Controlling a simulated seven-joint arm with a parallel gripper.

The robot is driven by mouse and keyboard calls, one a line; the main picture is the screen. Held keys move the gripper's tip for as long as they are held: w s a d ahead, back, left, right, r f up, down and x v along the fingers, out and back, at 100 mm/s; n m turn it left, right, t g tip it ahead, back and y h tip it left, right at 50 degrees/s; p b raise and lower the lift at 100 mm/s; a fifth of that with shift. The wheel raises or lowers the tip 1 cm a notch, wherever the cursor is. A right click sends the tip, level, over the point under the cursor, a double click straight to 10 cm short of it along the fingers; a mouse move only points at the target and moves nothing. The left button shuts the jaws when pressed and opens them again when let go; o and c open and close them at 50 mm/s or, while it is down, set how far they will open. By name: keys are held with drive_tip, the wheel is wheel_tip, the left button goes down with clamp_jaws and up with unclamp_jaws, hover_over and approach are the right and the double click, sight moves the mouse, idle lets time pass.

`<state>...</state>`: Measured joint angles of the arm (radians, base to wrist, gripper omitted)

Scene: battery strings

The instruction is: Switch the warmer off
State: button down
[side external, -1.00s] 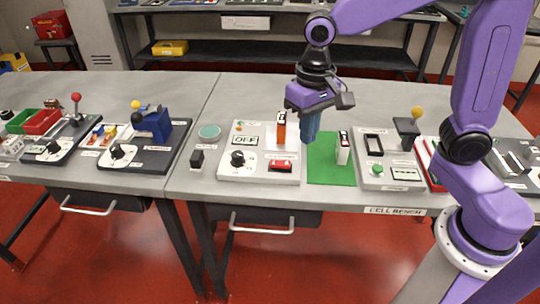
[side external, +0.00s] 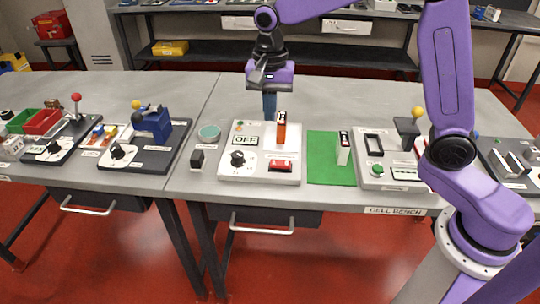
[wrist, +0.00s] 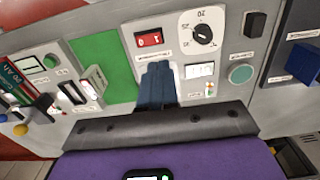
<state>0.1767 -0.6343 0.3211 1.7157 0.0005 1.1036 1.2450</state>
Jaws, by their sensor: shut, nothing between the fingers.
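In the wrist view the red switch (wrist: 148,39) and dial (wrist: 203,33) lie beyond my fingertips; I cannot make out the display's text there. My gripper (side external: 269,112) is shut and empty, pointing down, above and behind the panel beside the cell. Its blue fingers (wrist: 158,72) hide part of the panel in the wrist view.
Right of the panel are a green mat (side external: 325,173) with a white and black cell (side external: 344,148), then another panel (side external: 373,184) with a green button. A teal disc (side external: 209,132) and a black block (side external: 197,159) lie to the left. More devices stand farther left.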

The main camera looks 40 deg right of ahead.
sight(270, 165)
wheel_tip(270, 165, down, 14)
drive_tip(key=shift+r, duration=0.1)
idle(0.5)
drive_tip(key=shift+f, duration=0.2)
drive_tip(key=shift+a+f, duration=0.1)
drive_tip(key=shift+f, duration=0.1)
drive_tip(key=shift+r, duration=0.15)
drive_tip(key=shift+r, duration=0.7)
drive_tip(key=shift+w+r, duration=0.1)
